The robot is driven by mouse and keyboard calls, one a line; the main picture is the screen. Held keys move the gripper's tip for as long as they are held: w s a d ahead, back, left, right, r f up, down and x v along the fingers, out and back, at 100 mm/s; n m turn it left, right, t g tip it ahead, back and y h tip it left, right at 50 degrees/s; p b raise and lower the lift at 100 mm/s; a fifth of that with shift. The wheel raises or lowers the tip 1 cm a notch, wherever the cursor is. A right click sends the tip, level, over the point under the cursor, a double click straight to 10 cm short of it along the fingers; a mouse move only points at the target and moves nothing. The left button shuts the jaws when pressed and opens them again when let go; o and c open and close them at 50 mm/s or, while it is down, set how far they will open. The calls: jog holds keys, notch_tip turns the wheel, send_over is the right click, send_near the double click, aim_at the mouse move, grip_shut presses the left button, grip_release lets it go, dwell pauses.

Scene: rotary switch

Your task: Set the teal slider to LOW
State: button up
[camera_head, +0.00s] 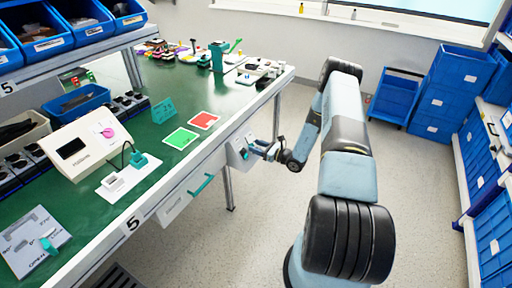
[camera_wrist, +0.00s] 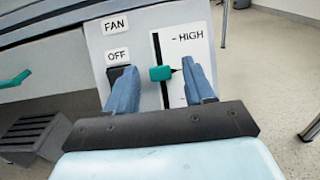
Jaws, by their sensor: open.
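The teal slider (camera_wrist: 160,73) sits in a dark vertical slot on a white scale plate (camera_wrist: 195,45), a little below the HIGH mark. No LOW label shows; the lower part of the plate is hidden behind my gripper. My gripper (camera_wrist: 158,68) is open, with one blue finger on each side of the slider. I cannot tell whether either finger touches it. The grey panel (camera_wrist: 105,45) carries FAN and OFF labels and a dark switch partly behind the left finger. In the head view the panel (camera_head: 236,150) is on the bench front, with my gripper (camera_head: 257,149) at it.
The green bench (camera_head: 150,145) holds a console with a pink knob (camera_head: 90,140), a green square (camera_head: 181,138) and a red square (camera_head: 204,120). A drawer with a teal handle (camera_head: 201,186) is left of the panel.

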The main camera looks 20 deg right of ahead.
jog(key=shift+w+a, duration=0.25)
grip_shut()
dwell(0.5)
